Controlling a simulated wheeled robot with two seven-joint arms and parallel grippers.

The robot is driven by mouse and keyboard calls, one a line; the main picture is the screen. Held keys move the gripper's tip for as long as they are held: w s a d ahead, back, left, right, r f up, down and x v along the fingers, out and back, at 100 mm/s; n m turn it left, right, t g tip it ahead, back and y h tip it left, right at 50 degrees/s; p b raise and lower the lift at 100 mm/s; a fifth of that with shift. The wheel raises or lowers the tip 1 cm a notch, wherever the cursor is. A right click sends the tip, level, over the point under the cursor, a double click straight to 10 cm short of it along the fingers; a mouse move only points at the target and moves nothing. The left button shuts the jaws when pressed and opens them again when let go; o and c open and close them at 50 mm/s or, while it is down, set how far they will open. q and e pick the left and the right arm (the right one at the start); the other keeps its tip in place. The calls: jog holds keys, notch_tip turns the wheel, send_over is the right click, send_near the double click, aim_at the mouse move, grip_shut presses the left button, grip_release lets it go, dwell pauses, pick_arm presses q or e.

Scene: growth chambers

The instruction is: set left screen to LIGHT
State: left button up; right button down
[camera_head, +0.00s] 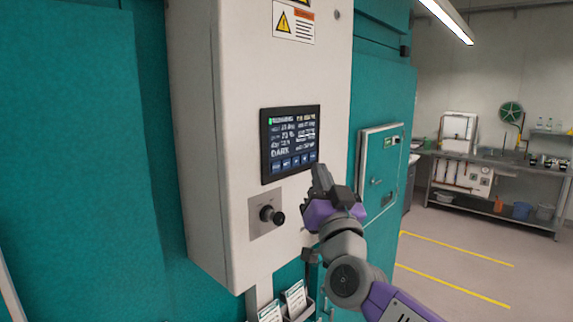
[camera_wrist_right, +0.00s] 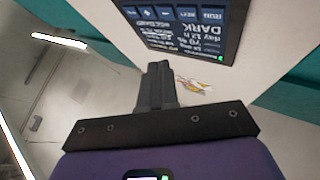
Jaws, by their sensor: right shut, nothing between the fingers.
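The screen (camera_head: 290,143) is a dark panel on the white control box, with lines of text and a row of blue buttons along its bottom. The word DARK shows at its lower left. The screen also appears upside down in the right wrist view (camera_wrist_right: 190,28), where DARK is readable. My right gripper (camera_head: 319,172) is shut and empty, its fingertips just below and right of the screen's lower right corner. My left gripper is not in view.
A black knob (camera_head: 271,215) on a metal plate sticks out below the screen. The white control box (camera_head: 215,130) stands out from the teal chamber wall (camera_head: 75,150). A steel bench (camera_head: 500,160) stands at the far right beyond open floor.

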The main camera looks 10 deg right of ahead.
aim_at(286, 164)
dwell(0.7)
jog(key=s+d, duration=0.2)
jog(key=s, duration=0.1)
jog(key=shift+d, duration=0.2)
dwell(0.5)
jog(key=w+a+p, duration=0.3)
jog(key=w+a, duration=0.2)
jog(key=w, duration=0.2)
jog(key=shift+a, duration=0.25)
jog(key=shift+w+a, duration=0.1)
dwell(1.9)
jog(key=shift+w+a, duration=0.15)
jog(key=shift+w, duration=0.05)
